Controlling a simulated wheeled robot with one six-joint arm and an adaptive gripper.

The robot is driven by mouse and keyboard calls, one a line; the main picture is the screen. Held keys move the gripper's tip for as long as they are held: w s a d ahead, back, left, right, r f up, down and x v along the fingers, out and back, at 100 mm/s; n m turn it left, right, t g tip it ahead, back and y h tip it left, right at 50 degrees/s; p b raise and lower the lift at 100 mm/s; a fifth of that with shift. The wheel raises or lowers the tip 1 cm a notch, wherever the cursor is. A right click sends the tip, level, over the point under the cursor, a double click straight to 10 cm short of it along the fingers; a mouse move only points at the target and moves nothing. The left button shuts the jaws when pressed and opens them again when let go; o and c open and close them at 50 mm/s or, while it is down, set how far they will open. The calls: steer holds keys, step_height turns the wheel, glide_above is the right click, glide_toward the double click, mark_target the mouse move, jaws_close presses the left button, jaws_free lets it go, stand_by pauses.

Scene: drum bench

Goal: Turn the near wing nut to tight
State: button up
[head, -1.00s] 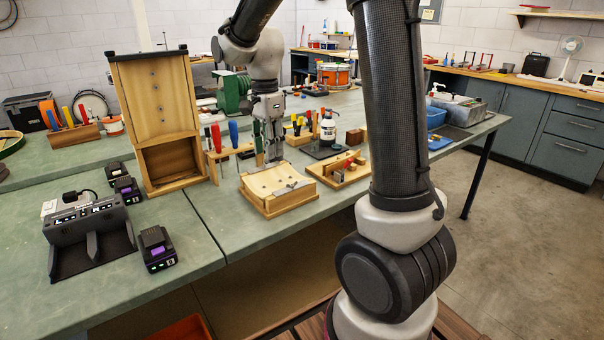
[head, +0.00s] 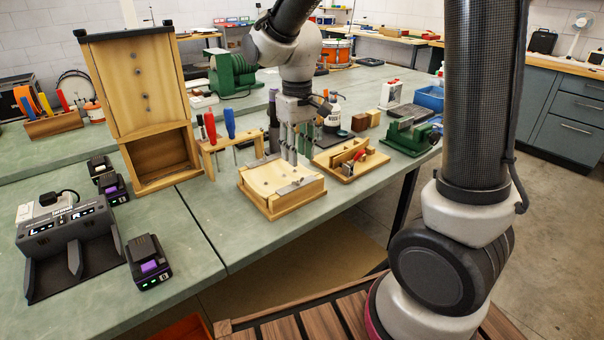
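A low wooden box (head: 267,192) with a pale top panel stands near the front edge of the green bench. Small dark fittings show on the panel, but no wing nut is clear enough to make out. My gripper (head: 290,160) points downward above the back edge of this box, with its fingertips close to it. Whether it touches anything cannot be told. The fingers overlap with items behind them, so their opening is unclear.
Right of the box is a wooden jig with a red-handled clamp (head: 358,155), then a green vise (head: 410,138). A screwdriver rack (head: 222,150) and tall wooden cabinet (head: 140,95) stand left. A battery charger (head: 68,240) and loose battery (head: 149,262) lie front left.

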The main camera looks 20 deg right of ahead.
mark_target(298, 182)
step_height(298, 182, down, 7)
steer(key=shift+f, duration=0.2)
steer(key=shift+c, duration=0.5)
jaws_close()
